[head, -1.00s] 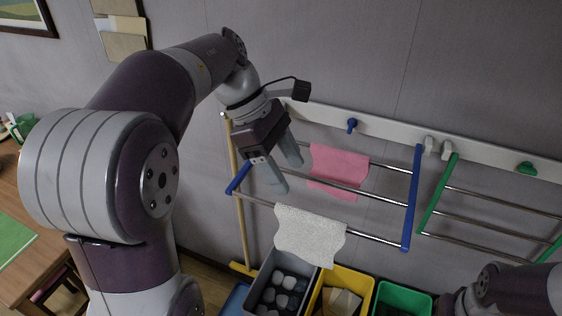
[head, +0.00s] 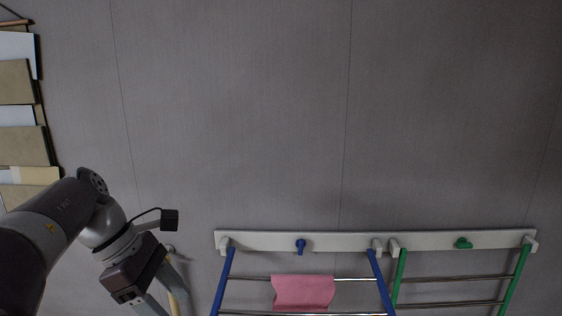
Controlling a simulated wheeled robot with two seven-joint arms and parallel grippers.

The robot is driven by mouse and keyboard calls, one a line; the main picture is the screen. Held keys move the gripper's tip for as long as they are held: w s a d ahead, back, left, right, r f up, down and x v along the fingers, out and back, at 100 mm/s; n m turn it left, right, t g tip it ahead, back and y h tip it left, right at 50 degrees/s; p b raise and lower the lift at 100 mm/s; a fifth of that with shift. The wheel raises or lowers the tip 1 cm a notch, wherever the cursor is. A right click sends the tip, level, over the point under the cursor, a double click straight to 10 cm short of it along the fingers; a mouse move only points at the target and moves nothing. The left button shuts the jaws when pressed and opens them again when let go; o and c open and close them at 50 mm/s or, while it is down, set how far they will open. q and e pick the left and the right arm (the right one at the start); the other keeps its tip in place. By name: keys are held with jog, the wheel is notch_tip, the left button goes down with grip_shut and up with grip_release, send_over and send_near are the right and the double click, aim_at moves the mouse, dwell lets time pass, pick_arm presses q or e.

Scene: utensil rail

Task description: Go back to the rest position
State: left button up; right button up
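My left gripper (head: 168,294) hangs at the lower left of the head view, in front of the wall and left of the blue rack. My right gripper is not in view. A pink cloth (head: 303,292) hangs over a bar of the blue-sided rack (head: 224,280), clear of the gripper.
A white wall rail (head: 345,241) carries a blue hook (head: 301,245) and a green hook (head: 463,243). A green-sided rack (head: 400,273) hangs at the right. Wall pockets (head: 22,145) hang at the left. The wall above the rail is bare.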

pick_arm(q)
jog(key=w+d+r+n+t+h, duration=0.25)
jog(key=w+n+t, duration=0.65)
jog(key=w+n, duration=0.55)
jog(key=w+a+f+n+t+y, duration=0.1)
jog(key=a+f+n+t+y, duration=0.45)
jog(key=n, duration=1.65)
jog(key=s+a+f+n+g+y, duration=0.2)
jog(key=s+f+n+g, duration=0.25)
jog(key=f+n, duration=0.2)
jog(key=s+a+f+n+g+y, duration=0.3)
jog(key=s+f+n, duration=0.3)
jog(key=f, duration=0.1)
jog(key=s+d+f+n+g+h, duration=0.1)
jog(key=s+d+f+n+g, duration=0.1)
jog(key=s, duration=0.5)
jog(key=s+d+f+n+g+h, duration=0.1)
jog(key=s+d+f+n+g, duration=0.2)
jog(key=s+d+f, duration=0.2)
jog(key=shift+s+g, duration=0.3)
jog(key=shift+s, duration=0.55)
